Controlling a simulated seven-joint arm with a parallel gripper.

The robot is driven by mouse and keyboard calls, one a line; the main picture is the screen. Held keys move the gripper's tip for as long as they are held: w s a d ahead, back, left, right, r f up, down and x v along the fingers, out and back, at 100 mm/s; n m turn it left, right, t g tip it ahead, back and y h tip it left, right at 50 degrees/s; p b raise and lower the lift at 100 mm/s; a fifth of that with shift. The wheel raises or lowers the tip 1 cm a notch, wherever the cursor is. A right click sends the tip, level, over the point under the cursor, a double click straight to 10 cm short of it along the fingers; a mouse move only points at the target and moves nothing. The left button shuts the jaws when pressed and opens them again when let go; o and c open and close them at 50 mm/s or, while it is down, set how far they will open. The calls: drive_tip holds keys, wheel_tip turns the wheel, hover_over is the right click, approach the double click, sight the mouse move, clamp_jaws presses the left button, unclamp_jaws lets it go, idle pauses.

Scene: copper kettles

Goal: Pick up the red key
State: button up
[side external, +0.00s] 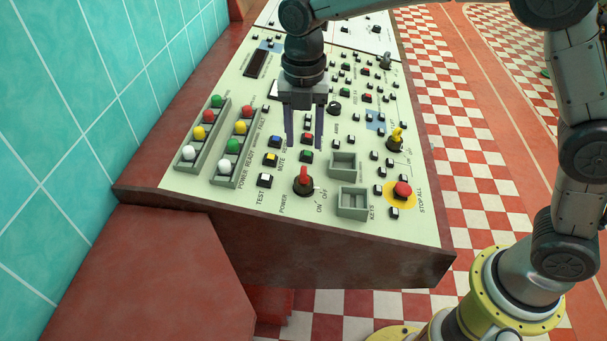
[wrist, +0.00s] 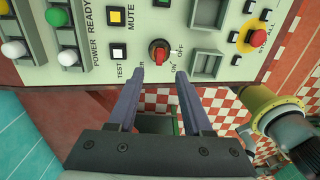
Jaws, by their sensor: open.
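The red key (side external: 303,174) stands upright in a round dark switch base by the POWER and ON/OFF labels, near the front edge of the sloping control panel. It also shows in the wrist view (wrist: 158,50), just beyond the fingertips and between their lines. My gripper (side external: 304,143) is open and empty, fingers pointing down at the panel, behind the key in the side view. In the wrist view its two fingers (wrist: 160,72) are apart with nothing between them. The exact height of the fingertips above the panel is hard to tell.
Two grey trays (side external: 345,154) sit right of the key, the nearer by the KEYS label. A red stop button (side external: 402,189) and a yellow key (side external: 396,137) stand farther right. Racks of coloured balls (side external: 202,131) are at left. Small buttons surround the gripper.

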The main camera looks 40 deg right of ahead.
sight(303, 168)
drive_tip(key=shift+a+f, duration=0.1)
drive_tip(key=shift+f, duration=4.3)
clamp_jaws()
